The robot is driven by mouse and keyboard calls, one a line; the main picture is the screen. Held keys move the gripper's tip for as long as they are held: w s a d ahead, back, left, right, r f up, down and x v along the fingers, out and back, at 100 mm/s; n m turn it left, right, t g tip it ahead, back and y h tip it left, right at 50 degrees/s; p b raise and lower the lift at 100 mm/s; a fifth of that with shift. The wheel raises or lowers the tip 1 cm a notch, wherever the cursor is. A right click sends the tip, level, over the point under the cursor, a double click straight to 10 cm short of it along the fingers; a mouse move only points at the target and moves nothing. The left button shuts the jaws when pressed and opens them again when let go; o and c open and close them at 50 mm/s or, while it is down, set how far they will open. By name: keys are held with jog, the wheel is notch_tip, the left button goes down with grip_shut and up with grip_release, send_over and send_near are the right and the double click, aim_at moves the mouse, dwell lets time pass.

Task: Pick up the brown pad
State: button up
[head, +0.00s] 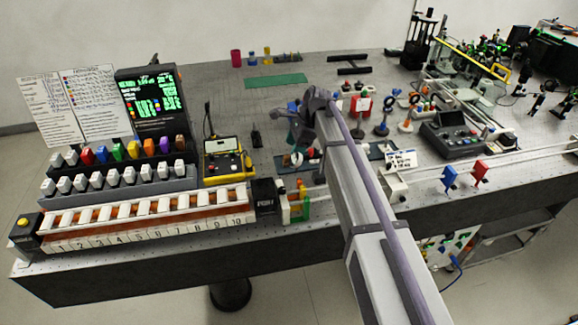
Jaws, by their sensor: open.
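A small brown block (180,142), which looks like the brown pad, stands at the right end of the upper row of the tiered rack (150,171) at left, beside a purple one. It is too small to see in detail. My gripper (298,140) is over the middle of the bench, well to the right of the rack and apart from the brown block. It is open. The fingertips are small and partly hidden by my arm, and I see nothing held in them.
A numbered tray (150,238) lies in front of the rack. A yellow meter box (228,161) stands between rack and gripper, and a dark monitor (152,103) behind the rack. Optics crowd the right side. Bare bench shows around the green mat (276,80).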

jog(key=b+x, duration=0.4)
jog(key=x, duration=0.1)
jog(key=shift+d+f, duration=0.1)
jog(key=shift+f, duration=0.1)
jog(key=shift+r, duration=0.25)
jog(key=shift+c, duration=0.2)
jog(key=c, duration=1)
jog(key=shift+o, duration=0.2)
notch_tip(320, 180, up, 10)
jog(key=p, duration=1)
jog(key=shift+r, duration=0.2)
jog(key=shift+f, duration=0.25)
jog(key=shift+o, duration=1.4)
jog(key=shift+c, duration=1.1)
